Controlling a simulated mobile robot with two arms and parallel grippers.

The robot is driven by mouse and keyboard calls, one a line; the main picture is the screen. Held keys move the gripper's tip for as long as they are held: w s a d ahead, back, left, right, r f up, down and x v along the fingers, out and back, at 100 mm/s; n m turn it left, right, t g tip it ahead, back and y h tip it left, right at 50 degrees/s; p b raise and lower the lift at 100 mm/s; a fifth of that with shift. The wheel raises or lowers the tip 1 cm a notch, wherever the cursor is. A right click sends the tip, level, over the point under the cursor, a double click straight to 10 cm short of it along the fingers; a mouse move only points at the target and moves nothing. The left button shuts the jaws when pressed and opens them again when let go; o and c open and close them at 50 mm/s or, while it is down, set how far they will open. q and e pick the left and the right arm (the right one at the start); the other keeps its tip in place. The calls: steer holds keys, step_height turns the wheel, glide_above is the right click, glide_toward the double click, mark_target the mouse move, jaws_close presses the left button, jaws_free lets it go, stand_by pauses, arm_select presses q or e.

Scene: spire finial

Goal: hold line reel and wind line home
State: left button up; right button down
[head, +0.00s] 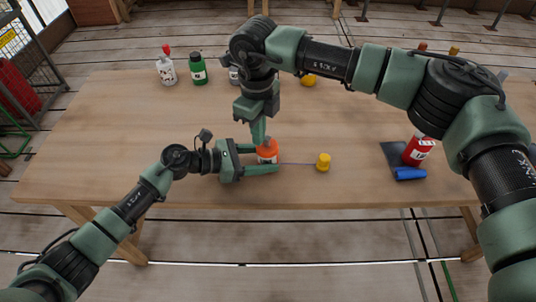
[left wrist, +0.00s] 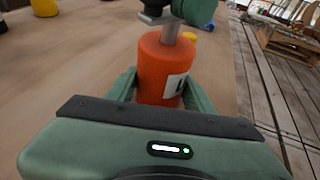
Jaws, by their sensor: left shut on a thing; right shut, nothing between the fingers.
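The line reel (head: 267,155) is an orange cylinder with a white label, standing near the table's front edge. My left gripper (head: 270,158) is shut on it from the left; the left wrist view shows the orange reel (left wrist: 160,62) between the fingers. A grey post (left wrist: 170,32) rises from its top. My right gripper (head: 260,140) is shut and points down at the reel's top, next to the post; I cannot tell if they touch. A thin line (head: 297,164) runs right from the reel to a small yellow piece (head: 323,162) on the table.
A red bottle (head: 417,150) stands on a dark mat (head: 392,152) at the right, with a blue roll (head: 410,174) in front. A white red-capped bottle (head: 166,70), a green bottle (head: 198,70) and a yellow item (head: 308,80) are at the back. The wooden table's (head: 110,150) left side is clear.

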steer(key=shift+w, duration=0.35)
stand_by(0.4)
steer(key=shift+w+a, duration=0.15)
steer(key=shift+w, duration=0.9)
stand_by(0.7)
steer(key=shift+s, duration=0.1)
steer(key=shift+s+a, duration=0.15)
steer(key=shift+r, duration=3.5)
